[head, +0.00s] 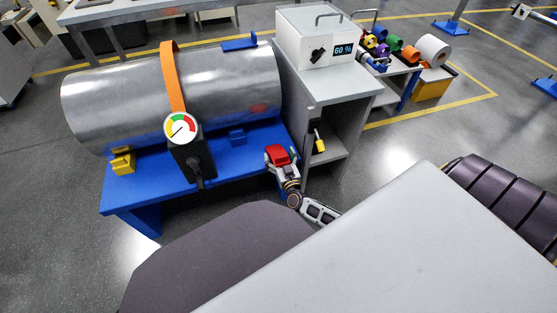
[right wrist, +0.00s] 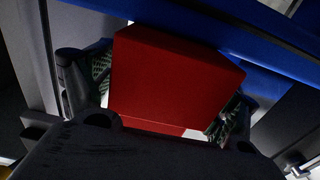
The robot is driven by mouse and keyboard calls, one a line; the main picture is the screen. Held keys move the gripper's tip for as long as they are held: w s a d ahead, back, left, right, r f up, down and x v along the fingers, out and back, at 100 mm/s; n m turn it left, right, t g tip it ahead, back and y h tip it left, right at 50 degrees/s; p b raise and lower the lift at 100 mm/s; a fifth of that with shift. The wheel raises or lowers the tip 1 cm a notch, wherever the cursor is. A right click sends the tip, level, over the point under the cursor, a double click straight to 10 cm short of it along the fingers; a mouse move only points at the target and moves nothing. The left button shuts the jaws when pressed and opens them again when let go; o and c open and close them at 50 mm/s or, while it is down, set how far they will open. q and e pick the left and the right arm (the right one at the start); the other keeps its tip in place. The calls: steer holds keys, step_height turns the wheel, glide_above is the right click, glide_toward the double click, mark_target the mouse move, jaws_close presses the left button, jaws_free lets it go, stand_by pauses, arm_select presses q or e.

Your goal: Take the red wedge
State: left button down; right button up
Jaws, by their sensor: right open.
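The red wedge (head: 277,153) sits at the right end of the blue bench (head: 205,165), near its front edge. My right gripper (head: 280,160) is at the wedge, its arm reaching in from the lower right. In the right wrist view the red wedge (right wrist: 172,78) fills the space between the two fingers of the right gripper (right wrist: 160,95), one finger on each side. The gripper is open around it; whether the pads touch it I cannot tell. The wedge's lower part is hidden by the gripper body. My left gripper is not in view.
A metal cylinder (head: 225,85) with an orange strap (head: 172,75) and a dial gauge (head: 180,127) lies on the bench. A grey cabinet (head: 345,88) stands close right of the wedge.

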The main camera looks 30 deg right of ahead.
steer(key=shift+w, duration=0.25)
steer(key=shift+c, duration=0.3)
steer(key=shift+d, duration=0.1)
steer(key=c, duration=1.2)
